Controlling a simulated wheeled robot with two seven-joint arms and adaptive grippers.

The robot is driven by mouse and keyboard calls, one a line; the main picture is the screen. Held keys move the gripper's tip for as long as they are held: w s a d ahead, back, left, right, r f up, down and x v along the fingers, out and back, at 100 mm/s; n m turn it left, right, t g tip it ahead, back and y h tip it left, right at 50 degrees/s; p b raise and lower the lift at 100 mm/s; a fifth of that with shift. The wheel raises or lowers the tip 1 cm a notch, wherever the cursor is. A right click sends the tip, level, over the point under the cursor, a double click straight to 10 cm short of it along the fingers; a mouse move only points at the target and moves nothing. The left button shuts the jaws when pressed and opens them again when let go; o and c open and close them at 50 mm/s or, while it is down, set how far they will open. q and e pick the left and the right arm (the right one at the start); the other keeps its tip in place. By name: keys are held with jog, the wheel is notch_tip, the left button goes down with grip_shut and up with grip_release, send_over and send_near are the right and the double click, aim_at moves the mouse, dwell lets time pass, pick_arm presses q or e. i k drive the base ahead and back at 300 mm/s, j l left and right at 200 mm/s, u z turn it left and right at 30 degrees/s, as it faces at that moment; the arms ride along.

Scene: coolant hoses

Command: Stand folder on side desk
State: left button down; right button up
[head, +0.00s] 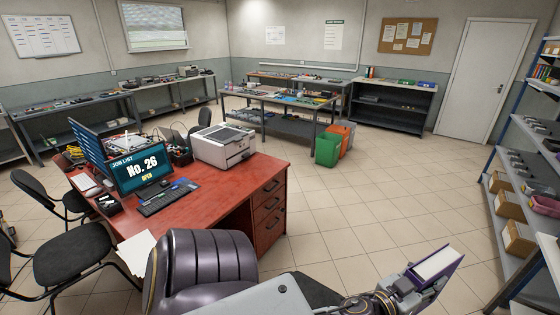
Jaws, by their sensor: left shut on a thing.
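A purple folder (434,268) with a white page edge is at the lower right of the head view. It is tilted, with its upper end leaning to the right. My left gripper (408,293) is shut on its lower part and holds it up in front of the tiled floor. The gripper hides the folder's lower end. A red desk (215,205) with drawers stands at the left, well apart from the folder. I cannot tell which surface is the side desk. My right gripper is out of view.
A printer (223,145), a monitor (140,170) and a keyboard (167,197) crowd the red desk. Green (327,149) and orange (343,133) bins stand mid-room. Shelves (510,180) line the right. The floor between is clear.

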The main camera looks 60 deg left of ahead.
aim_at(236, 187)
jog(key=i+l+u, duration=0.15)
jog(key=l, duration=0.15)
jog(key=i+l+u, duration=0.15)
jog(key=l, duration=0.2)
jog(key=i+l+u, duration=0.55)
jog(key=i, duration=0.2)
jog(key=i+l+u, duration=0.35)
jog(key=i+u, duration=0.2)
jog(key=i, duration=0.4)
jog(key=i+l+u, duration=0.4)
jog(key=i, duration=0.35)
jog(key=i+l+u, duration=0.35)
jog(key=i+l, duration=0.3)
jog(key=i+l+u, duration=0.35)
jog(key=i, duration=0.25)
